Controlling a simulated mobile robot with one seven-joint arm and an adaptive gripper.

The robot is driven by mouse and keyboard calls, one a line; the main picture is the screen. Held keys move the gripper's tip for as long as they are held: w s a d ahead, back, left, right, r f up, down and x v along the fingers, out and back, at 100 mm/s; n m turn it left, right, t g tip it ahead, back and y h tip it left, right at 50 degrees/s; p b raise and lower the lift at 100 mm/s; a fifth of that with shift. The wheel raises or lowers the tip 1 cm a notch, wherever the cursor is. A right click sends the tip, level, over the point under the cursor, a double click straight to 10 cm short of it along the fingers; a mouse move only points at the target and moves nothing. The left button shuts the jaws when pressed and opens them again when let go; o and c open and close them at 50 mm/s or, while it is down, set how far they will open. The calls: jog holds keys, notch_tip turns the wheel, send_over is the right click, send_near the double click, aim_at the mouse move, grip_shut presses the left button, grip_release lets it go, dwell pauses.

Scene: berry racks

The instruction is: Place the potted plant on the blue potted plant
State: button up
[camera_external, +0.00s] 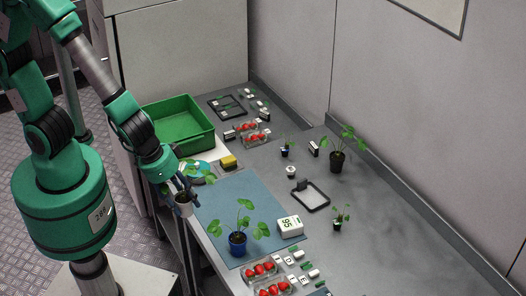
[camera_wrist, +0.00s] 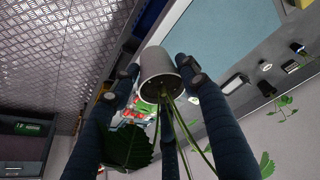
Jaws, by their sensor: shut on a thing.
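My gripper (camera_external: 180,190) is shut on a potted plant with a light grey pot (camera_external: 183,209) at the left edge of the table. In the wrist view the fingers of my gripper (camera_wrist: 157,76) press on both sides of this pot (camera_wrist: 157,65), with its stems and a dark leaf hanging toward the camera. The blue potted plant (camera_external: 238,243) stands upright on the blue mat, to the lower right of my gripper and apart from it. I cannot make out the blue pot in the wrist view.
The blue mat (camera_external: 215,212) also shows in the wrist view (camera_wrist: 223,35). A white device reading 95 (camera_external: 290,226) sits right of the blue pot. Strawberry punnets (camera_external: 262,274) lie at the front. A green crate (camera_external: 178,135) stands behind. Other plants (camera_external: 337,161) stand to the right.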

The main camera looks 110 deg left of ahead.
jog(key=shift+w, duration=0.1)
jog(key=w, duration=0.5)
jog(key=w+f, duration=0.1)
jog(key=w, duration=0.4)
jog(key=w+p, duration=0.1)
jog(key=w, duration=0.5)
jog(key=shift+f, duration=0.2)
jog(key=shift+s+f, duration=0.1)
jog(key=shift+f, duration=1.7)
jog(key=shift+f+b, duration=0.1)
jog(key=shift+b, duration=0.2)
jog(key=o, duration=1.2)
